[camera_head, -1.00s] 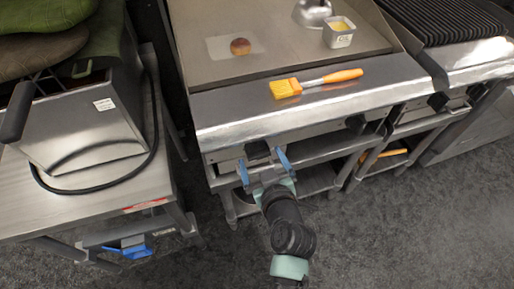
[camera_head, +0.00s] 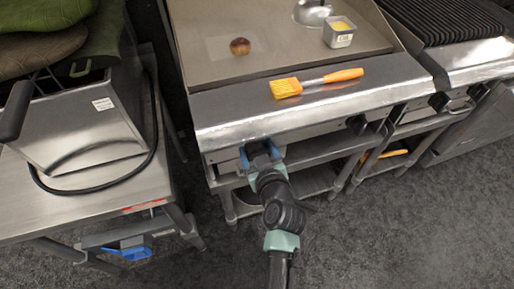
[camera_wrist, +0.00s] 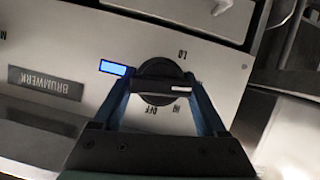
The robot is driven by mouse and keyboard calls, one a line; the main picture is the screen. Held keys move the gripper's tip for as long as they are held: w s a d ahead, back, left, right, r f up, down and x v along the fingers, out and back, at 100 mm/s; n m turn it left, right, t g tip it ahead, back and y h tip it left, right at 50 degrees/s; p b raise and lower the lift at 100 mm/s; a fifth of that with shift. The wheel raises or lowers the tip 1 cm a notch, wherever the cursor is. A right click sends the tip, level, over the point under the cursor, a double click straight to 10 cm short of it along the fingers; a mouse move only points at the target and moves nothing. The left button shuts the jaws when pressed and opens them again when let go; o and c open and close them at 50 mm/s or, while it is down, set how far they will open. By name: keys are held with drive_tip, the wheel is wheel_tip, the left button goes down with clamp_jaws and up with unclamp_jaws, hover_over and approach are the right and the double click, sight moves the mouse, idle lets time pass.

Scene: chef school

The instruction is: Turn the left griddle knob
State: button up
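The griddle (camera_head: 290,110) has a steel front. Its left knob (camera_wrist: 160,72) is black and round with a bar grip, and shows in the wrist view between my two fingers. A white mark lies near the bar's right end; LO is printed above, OFF and HI below. My gripper (camera_wrist: 160,86) is shut on the bar, one finger at each end. In the head view my gripper (camera_head: 258,150) is at the left of the griddle's front and hides this knob. The griddle's right knob (camera_head: 356,124) is apart from my gripper.
A brush with an orange handle (camera_head: 342,75) lies on the griddle's front ledge. A small tub (camera_head: 338,38) and a round brown item (camera_head: 240,46) are on the cooking plate. A fryer-like steel box (camera_head: 85,125) stands on the left table. The floor in front is clear.

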drive_tip(key=c, duration=0.5)
drive_tip(key=shift+o, duration=0.2)
drive_tip(key=shift+f+m, duration=0.1)
drive_tip(key=shift+m, duration=0.2)
drive_tip(key=shift+d+m+g+y+b, duration=0.1)
drive_tip(key=shift+m+g+y+b, duration=0.2)
drive_tip(key=shift+m+y+b, duration=0.6)
drive_tip(key=m+y+b, duration=0.2)
drive_tip(key=m, duration=0.1)
drive_tip(key=shift+m+b, duration=0.3)
drive_tip(key=shift+b, duration=0.05)
drive_tip(key=m+y+b, duration=0.2)
drive_tip(key=m, duration=0.2)
drive_tip(key=shift+f+y, duration=0.15)
drive_tip(key=shift+y, duration=0.25)
drive_tip(key=m+t+y+b, duration=0.1)
drive_tip(key=m+y+b, duration=0.1)
drive_tip(key=m, duration=0.2)
drive_tip(key=shift+m, duration=0.4)
